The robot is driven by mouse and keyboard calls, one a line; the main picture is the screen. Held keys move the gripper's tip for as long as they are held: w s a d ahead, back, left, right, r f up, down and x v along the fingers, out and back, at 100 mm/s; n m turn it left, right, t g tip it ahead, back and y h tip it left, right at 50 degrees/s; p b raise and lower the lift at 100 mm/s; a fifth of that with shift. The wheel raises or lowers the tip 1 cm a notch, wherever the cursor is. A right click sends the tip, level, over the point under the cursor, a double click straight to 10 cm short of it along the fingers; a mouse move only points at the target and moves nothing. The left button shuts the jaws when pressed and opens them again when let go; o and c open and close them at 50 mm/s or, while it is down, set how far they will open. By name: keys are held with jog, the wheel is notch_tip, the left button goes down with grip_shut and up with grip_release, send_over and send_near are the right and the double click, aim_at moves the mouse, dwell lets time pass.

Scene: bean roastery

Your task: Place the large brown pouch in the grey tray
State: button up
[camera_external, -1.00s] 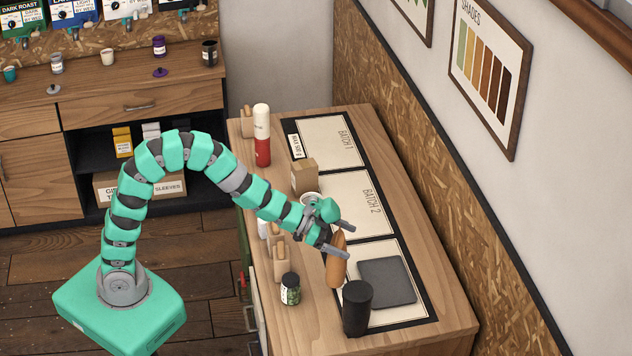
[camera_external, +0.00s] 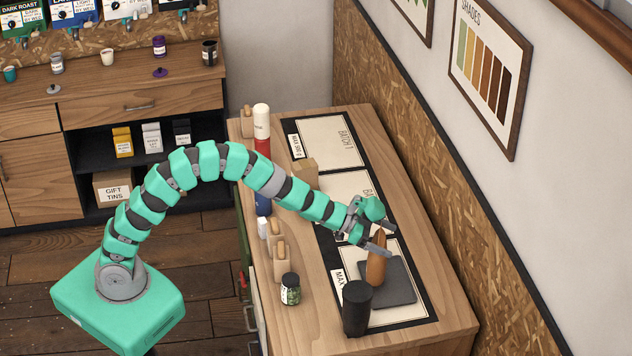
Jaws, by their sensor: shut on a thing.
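The large brown pouch (camera_external: 376,266) hangs upright in my gripper (camera_external: 381,241), which is shut on its upper part. The pouch is over the left part of the grey tray (camera_external: 398,285). I cannot tell whether its bottom touches the tray or is just above it. The tray is flat and dark, and lies on the lowest mat panel near the front of the counter. The pouch hides part of the tray.
A black cylinder (camera_external: 357,309) stands close to the tray's front left. A jar with a dark lid (camera_external: 290,289) and wooden-topped items (camera_external: 281,263) stand left of the mat. A cardboard box (camera_external: 305,172) and a red-and-white bottle (camera_external: 262,131) are farther back. The counter's right strip is clear.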

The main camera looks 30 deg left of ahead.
jog(key=shift+w+d+f+p, duration=0.2)
jog(key=shift+w+d+f, duration=0.5)
jog(key=shift+f, duration=0.25)
jog(key=shift+w+d+f+p, duration=0.2)
jog(key=shift+w+d+f, duration=0.45)
jog(key=shift+f, duration=0.25)
jog(key=shift+s+f, duration=0.1)
jog(key=shift+f, duration=0.05)
jog(key=o, duration=1.1)
jog(key=shift+b+v, duration=1.05)
jog(key=shift+v, duration=5)
